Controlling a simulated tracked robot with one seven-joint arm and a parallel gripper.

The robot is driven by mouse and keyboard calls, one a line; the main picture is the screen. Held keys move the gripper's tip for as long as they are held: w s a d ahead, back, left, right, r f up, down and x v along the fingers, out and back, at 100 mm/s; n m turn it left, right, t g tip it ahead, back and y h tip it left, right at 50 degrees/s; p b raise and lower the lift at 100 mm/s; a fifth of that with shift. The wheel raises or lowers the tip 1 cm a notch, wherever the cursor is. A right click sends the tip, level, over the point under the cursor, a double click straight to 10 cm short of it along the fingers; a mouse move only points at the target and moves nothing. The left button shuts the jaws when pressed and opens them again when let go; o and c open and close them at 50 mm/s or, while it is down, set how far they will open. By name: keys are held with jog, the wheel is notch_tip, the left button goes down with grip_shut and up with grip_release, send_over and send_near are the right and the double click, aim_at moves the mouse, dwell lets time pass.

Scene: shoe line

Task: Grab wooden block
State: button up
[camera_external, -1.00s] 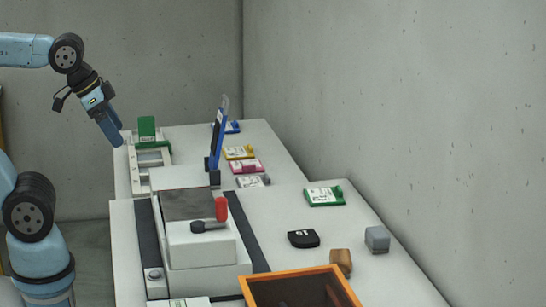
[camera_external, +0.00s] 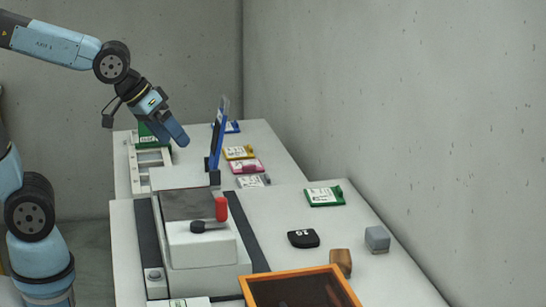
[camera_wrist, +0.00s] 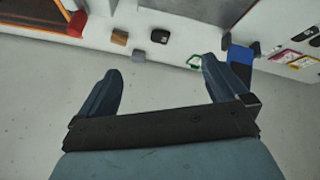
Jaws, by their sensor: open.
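The wooden block (camera_external: 341,261) is small and brown. It stands on the white table, just behind the orange-rimmed box, in the external view. In the wrist view the wooden block (camera_wrist: 120,37) shows small near the top, left of centre. My gripper (camera_external: 180,140) is in the air above the far left part of the table, well away from the block. In the wrist view my gripper (camera_wrist: 160,82) has its two blue fingers spread wide, with nothing between them.
An orange-rimmed box (camera_external: 292,273) is in front of the block. A grey block (camera_external: 377,239) and a black case (camera_external: 303,239) are close by. A white machine with a red handle (camera_external: 221,209) and an upright blue panel (camera_external: 217,140) stand between my gripper and the block.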

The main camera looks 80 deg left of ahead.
jog(key=w+d+f+n+t+h, duration=0.1)
jog(key=w+d+f+n, duration=0.1)
jog(key=w, duration=0.3)
jog(key=w+d+f+n, duration=0.2)
jog(key=w+d, duration=0.1)
jog(key=w, duration=0.2)
jog(key=n+t+h, duration=0.2)
jog(key=n+t, duration=0.3)
jog(key=n, duration=1.8)
send_over(342, 255)
jog(key=f, duration=1.4)
jog(key=shift+s+d+f, duration=0.1)
jog(key=shift+s+f, duration=0.2)
jog(key=shift+s, duration=0.1)
jog(key=shift+w+f+n, duration=0.15)
jog(key=shift+w+n, duration=0.1)
jog(key=shift+n, duration=0.25)
jog(key=shift+w+f+n, duration=0.15)
jog(key=shift+f+n, duration=0.05)
jog(key=shift+n, duration=0.2)
jog(key=shift+f, duration=1.95)
notch_tip(342, 255, down, 3)
jog(key=shift+f, duration=0.15)
jog(key=x, duration=0.2)
jog(key=shift+w, duration=0.45)
jog(key=c, duration=1.1)
